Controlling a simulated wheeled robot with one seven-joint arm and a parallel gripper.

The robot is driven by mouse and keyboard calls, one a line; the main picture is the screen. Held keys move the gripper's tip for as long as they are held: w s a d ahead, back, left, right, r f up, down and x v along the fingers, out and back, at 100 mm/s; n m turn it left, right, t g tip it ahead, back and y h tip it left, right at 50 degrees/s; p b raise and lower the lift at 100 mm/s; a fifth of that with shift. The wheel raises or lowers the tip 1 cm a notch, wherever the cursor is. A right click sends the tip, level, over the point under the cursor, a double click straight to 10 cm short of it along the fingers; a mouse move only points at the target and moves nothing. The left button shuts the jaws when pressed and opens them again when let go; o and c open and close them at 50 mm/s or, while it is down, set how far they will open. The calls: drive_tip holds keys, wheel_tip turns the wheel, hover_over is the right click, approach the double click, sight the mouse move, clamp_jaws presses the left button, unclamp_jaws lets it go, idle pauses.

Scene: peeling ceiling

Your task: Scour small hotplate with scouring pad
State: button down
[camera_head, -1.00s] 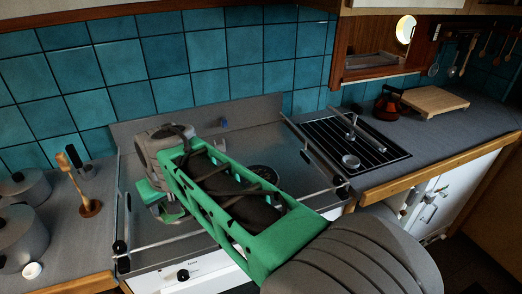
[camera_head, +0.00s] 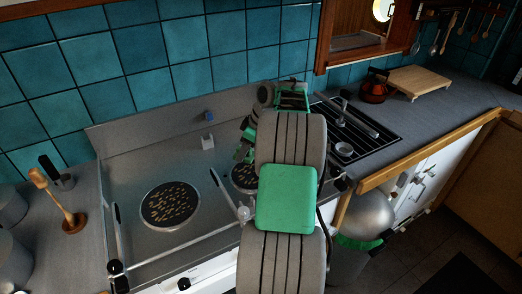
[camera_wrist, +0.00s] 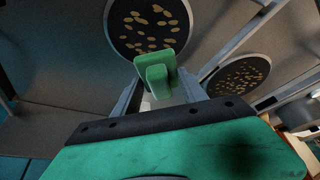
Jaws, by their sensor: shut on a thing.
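The small hotplate (camera_head: 243,178) is the right one on the grey stove, partly hidden by my arm in the head view. It appears to be the dark, speckled disc at the top of the wrist view (camera_wrist: 150,22), just beyond my fingertips. The green scouring pad (camera_wrist: 155,66) is between the fingers of my gripper (camera_wrist: 158,84), which is shut on it. The pad overlaps the disc's near edge in the picture; contact cannot be told.
The larger hotplate (camera_head: 170,204), also speckled, lies to the left. Rails (camera_head: 219,194) stand on the stove. A small white object (camera_head: 208,142) is near its back panel. A wooden utensil in a holder (camera_head: 68,210) stands left; a black grate (camera_head: 347,133) is right.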

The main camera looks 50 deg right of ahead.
drive_tip(key=shift+n, duration=0.3)
drive_tip(key=s+d, duration=0.1)
drive_tip(key=s+d+f, duration=0.1)
drive_tip(key=d, duration=0.2)
drive_tip(key=shift+s+d+f, duration=0.1)
drive_tip(key=shift+s+f, duration=0.2)
drive_tip(key=shift+s, duration=0.1)
drive_tip(key=shift+s+d+f, duration=0.2)
drive_tip(key=shift+d+f, duration=0.05)
drive_tip(key=shift+f, duration=0.05)
wheel_tip(320, 180, down, 5)
drive_tip(key=b, duration=0.4)
drive_tip(key=shift+a+r, duration=0.1)
drive_tip(key=shift+r, duration=0.2)
drive_tip(key=c, duration=1.2)
unclamp_jaws()
clamp_jaws()
